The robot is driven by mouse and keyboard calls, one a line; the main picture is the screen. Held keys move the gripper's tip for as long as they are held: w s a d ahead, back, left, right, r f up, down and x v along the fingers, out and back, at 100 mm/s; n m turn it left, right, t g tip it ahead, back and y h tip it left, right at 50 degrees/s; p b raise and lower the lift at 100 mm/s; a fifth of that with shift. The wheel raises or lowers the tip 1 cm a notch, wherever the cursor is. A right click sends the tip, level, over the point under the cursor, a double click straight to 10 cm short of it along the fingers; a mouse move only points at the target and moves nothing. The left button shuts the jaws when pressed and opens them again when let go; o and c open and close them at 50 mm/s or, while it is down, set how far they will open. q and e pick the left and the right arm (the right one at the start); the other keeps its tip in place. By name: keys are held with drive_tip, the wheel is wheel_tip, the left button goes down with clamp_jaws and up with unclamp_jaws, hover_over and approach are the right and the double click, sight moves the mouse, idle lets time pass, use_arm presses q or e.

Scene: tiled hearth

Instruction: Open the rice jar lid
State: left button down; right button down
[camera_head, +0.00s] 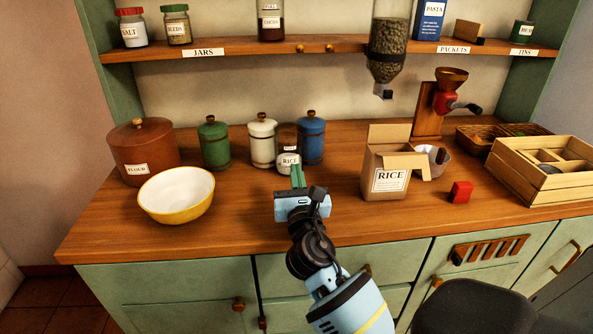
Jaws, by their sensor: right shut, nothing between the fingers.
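The rice jar (288,136) stands on the wooden counter between a white and a blue canister. It looks like glass, brownish above and pale below, with a RICE label on its front. I cannot clearly tell its lid from its body. My right gripper (297,177) is in front of the jar, its green fingers shut and empty, pointing towards the jar's base. Whether the fingertips touch the jar cannot be told. My left gripper is not in view.
A yellow-white bowl (176,197) and a brown flour crock (143,147) stand left. A cardboard RICE box (387,165) stands right. A grain dispenser (387,45) hangs above.

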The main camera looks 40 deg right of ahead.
sight(291, 139)
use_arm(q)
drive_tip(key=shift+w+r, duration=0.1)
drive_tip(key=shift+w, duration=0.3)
use_arm(e)
drive_tip(key=x, duration=0.8)
